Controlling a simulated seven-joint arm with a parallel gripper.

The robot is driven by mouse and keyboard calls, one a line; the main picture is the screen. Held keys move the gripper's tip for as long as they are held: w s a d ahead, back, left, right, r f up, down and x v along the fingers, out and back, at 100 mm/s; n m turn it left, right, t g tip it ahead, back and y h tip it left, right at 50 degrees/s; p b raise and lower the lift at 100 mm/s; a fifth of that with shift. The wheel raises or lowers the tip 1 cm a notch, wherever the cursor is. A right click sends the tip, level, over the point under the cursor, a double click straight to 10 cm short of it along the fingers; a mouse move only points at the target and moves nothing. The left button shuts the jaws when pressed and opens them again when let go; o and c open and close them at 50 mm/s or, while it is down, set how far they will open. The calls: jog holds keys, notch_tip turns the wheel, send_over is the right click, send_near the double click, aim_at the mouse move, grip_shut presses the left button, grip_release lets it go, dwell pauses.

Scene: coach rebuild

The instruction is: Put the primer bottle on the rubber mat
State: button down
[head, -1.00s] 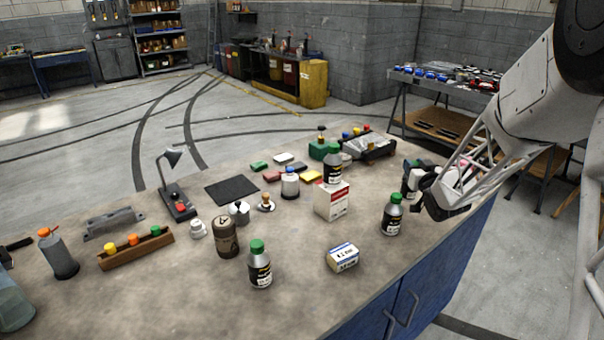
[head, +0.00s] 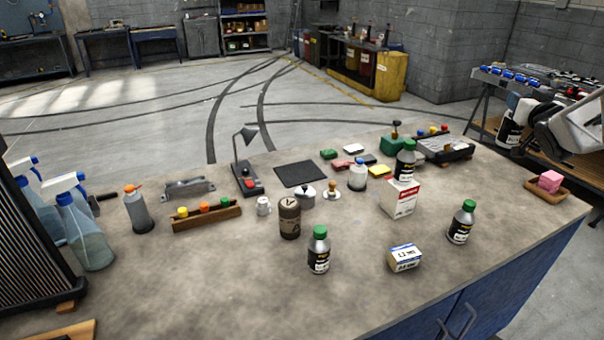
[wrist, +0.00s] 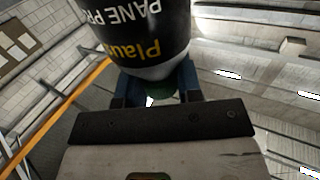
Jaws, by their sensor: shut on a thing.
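My gripper (wrist: 155,92) is shut on a bottle (wrist: 150,25) with a black label reading "PANE PR…" in yellow and white. Its green cap end is between the blue-grey fingers. In the head view the held bottle (head: 511,130) shows at the right, raised near the table's far right corner, partly hidden by my gripper (head: 540,122). The black rubber mat (head: 301,174) lies flat and bare at the back middle of the table. Similar green-capped bottles stand on a white-and-red box (head: 406,164), at the right (head: 461,224) and at the front (head: 318,254).
Near the mat are a lamp (head: 246,165) on its left, a lidded pot (head: 305,196) in front, and coloured blocks (head: 342,165) and a clear jar (head: 357,176) on its right. A brown can (head: 289,219) stands nearer. A pink block (head: 549,181) sits in a tray.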

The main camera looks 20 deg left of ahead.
jog(key=r, duration=0.1)
jog(key=a+r, duration=0.1)
jog(key=shift+w+r, duration=0.2)
jog(key=shift+r, duration=0.2)
jog(key=w+a+n+g+y, duration=0.15)
jog(key=w+a, duration=0.25)
jog(key=a, duration=1)
jog(key=w+a+n+y, duration=0.1)
jog(key=w+a+y, duration=0.15)
jog(key=a, duration=1.25)
jog(key=s+a+n+g+y, duration=0.1)
jog(key=s+a, duration=0.1)
jog(key=a, duration=1.4)
jog(key=s+a+n+g+y, duration=0.1)
jog(key=s+a+n+y, duration=0.1)
jog(key=a, duration=1.4)
notch_tip(320, 180, down, 18)
jog(key=shift+d, duration=0.2)
jog(key=shift+f+m, duration=0.15)
jog(key=shift+m, duration=0.2)
notch_tip(320, 180, down, 6)
